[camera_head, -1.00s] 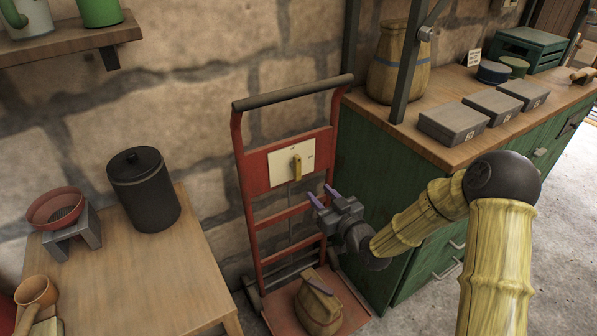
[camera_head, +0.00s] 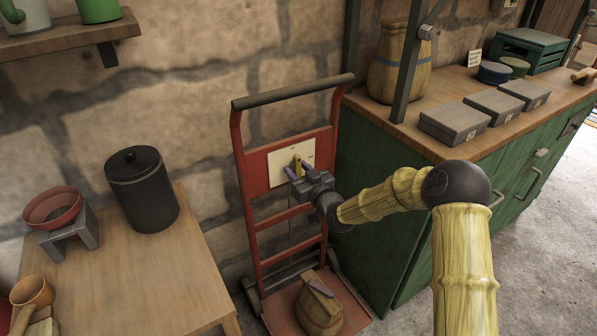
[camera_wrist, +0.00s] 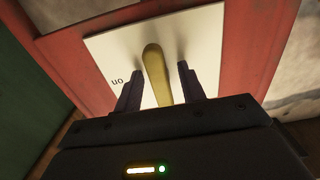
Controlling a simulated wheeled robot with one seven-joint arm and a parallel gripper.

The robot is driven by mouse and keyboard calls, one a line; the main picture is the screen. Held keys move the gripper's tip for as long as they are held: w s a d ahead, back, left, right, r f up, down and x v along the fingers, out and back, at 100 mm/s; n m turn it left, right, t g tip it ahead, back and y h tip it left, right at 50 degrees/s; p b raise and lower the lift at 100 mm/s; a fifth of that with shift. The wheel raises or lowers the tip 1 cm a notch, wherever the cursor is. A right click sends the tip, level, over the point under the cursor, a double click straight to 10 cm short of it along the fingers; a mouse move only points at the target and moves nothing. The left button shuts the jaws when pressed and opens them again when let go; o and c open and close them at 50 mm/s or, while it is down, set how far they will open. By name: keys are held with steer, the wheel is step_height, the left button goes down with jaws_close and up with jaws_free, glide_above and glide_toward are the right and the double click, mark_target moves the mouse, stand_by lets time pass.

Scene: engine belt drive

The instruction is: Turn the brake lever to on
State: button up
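The brake lever (camera_head: 297,163) is a yellow handle on a white plate (camera_head: 278,165) fixed to the red hand truck (camera_head: 256,178). It points roughly upright in the head view. In the wrist view the lever (camera_wrist: 157,72) stands between the two dark fingers of my gripper (camera_wrist: 159,88), with a visible gap on each side. The word "on" shows on the plate (camera_wrist: 112,52), left of the lever in the wrist view. My gripper (camera_head: 298,172) is open around the lever in front of the plate. The lever's lower end is hidden behind my gripper.
A sack (camera_head: 319,306) sits on the truck's base. The green cabinet (camera_head: 372,190) stands close on the right, with grey boxes (camera_head: 454,123) on top. A wooden table (camera_head: 150,275) with a black canister (camera_head: 142,190) is at the left. The stone wall is behind.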

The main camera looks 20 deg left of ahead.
jaws_close()
steer(key=shift+m, duration=0.5)
steer(key=m, duration=0.8)
steer(key=shift+s+r+p, duration=0.1)
steer(key=shift+p, duration=0.3)
steer(key=m, duration=0.4)
steer(key=shift+m, duration=0.3)
steer(key=m, duration=0.4)
steer(key=shift+r+m, duration=0.1)
steer(key=shift+m, duration=0.2)
